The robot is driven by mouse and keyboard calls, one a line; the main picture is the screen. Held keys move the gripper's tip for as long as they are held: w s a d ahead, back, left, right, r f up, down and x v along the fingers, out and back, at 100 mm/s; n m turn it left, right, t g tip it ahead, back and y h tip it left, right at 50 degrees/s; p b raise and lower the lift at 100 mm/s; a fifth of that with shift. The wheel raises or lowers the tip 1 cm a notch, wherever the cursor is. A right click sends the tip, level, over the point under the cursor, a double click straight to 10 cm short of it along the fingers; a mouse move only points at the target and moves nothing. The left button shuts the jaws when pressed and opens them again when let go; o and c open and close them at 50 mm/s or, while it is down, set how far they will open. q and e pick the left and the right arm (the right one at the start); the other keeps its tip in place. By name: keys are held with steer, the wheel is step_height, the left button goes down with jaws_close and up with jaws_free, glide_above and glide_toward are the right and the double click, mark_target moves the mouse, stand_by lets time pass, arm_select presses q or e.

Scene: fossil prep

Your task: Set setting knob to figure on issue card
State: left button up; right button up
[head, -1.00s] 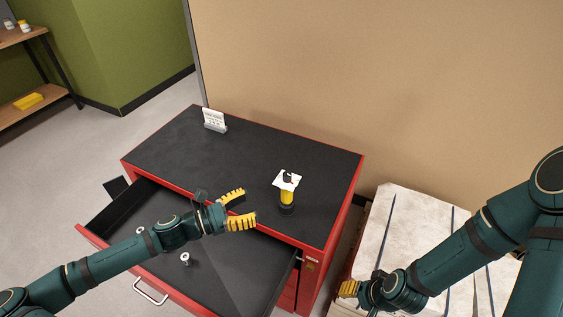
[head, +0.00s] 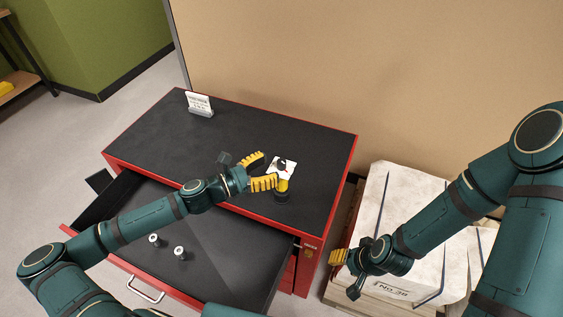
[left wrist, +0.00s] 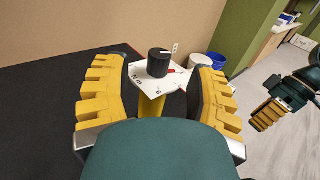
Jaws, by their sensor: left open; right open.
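The setting knob (head: 281,162) is a short black cylinder on a white dial plate (head: 274,171), atop a yellow post with a black base (head: 282,193) on the cabinet top. In the left wrist view the knob (left wrist: 158,62) stands between my fingers, with a red mark beside it on the plate. My left gripper (head: 263,172) is open around the near side of the dial, apart from the knob. The issue card (head: 199,102) stands in a holder at the cabinet's back left; its print is too small to read. My right gripper (head: 345,267) is open and empty, low at the right.
The red cabinet has a black top (head: 160,130) that is mostly clear. Its drawer (head: 215,255) is pulled out under my left arm and holds two small metal pieces (head: 180,252).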

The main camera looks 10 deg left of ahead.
mark_target(277, 164)
arm_select(q)
steer(key=shift+x, duration=2.25)
jaws_close()
